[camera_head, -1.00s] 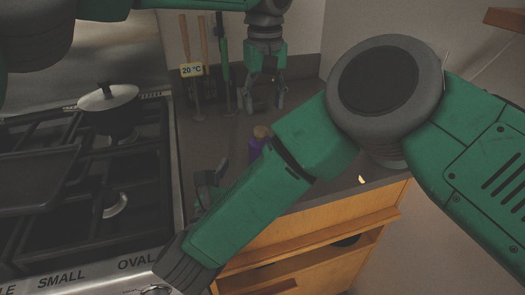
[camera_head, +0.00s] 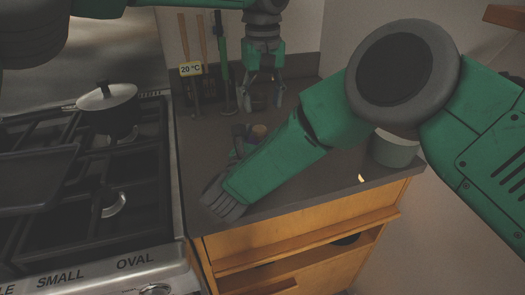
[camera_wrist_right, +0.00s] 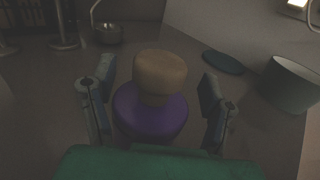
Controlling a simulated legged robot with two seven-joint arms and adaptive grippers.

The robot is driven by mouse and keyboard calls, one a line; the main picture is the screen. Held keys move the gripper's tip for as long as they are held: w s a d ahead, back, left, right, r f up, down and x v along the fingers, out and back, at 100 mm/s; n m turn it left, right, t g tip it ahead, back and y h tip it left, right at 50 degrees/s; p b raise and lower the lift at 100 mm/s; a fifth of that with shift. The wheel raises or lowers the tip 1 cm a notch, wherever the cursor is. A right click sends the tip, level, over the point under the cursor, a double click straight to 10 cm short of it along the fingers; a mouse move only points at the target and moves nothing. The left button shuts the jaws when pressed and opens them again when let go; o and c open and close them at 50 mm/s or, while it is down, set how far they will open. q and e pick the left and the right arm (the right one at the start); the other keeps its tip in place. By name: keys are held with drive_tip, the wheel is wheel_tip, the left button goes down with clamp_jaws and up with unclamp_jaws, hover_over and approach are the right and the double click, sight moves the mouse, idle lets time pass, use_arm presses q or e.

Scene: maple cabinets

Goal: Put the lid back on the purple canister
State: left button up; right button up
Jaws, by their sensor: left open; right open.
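The purple canister (camera_wrist_right: 150,112) stands upright on the counter in the right wrist view. A tan, cork-like lid piece (camera_wrist_right: 160,72) is at its top; how firmly it is seated I cannot tell. In the head view the tan top (camera_head: 259,131) shows beside my right arm, which hides most of the canister. My right gripper (camera_wrist_right: 158,76) is open, with one finger on each side of the canister and tan piece, apparently without closing on them. It is partly hidden in the head view. My left gripper (camera_head: 262,100) is open, pointing down farther back near the wall.
A stove with a lidded pot (camera_head: 108,108) is at the left. Utensils (camera_head: 206,65) hang or stand at the back wall. A pale pot (camera_wrist_right: 292,84) and a dark blue disc (camera_wrist_right: 222,62) lie right of the canister. Counter front edge and wooden drawers are near.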

use_arm(q)
drive_tip(key=shift+a, duration=0.55)
use_arm(e)
drive_tip(key=shift+a, duration=0.5)
use_arm(q)
drive_tip(key=shift+a, duration=0.15)
use_arm(e)
drive_tip(key=shift+a, duration=0.15)
drive_tip(key=c, duration=1.3)
clamp_jaws()
use_arm(q)
drive_tip(key=shift+d, duration=0.5)
use_arm(e)
drive_tip(key=shift+d, duration=0.45)
use_arm(q)
drive_tip(key=shift+n, duration=0.3)
drive_tip(key=n, duration=0.3)
use_arm(e)
drive_tip(key=shift+a, duration=0.1)
use_arm(q)
drive_tip(key=n, duration=0.3)
drive_tip(key=shift+a, duration=0.2)
use_arm(e)
drive_tip(key=shift+a, duration=0.15)
use_arm(q)
drive_tip(key=shift+n, duration=1)
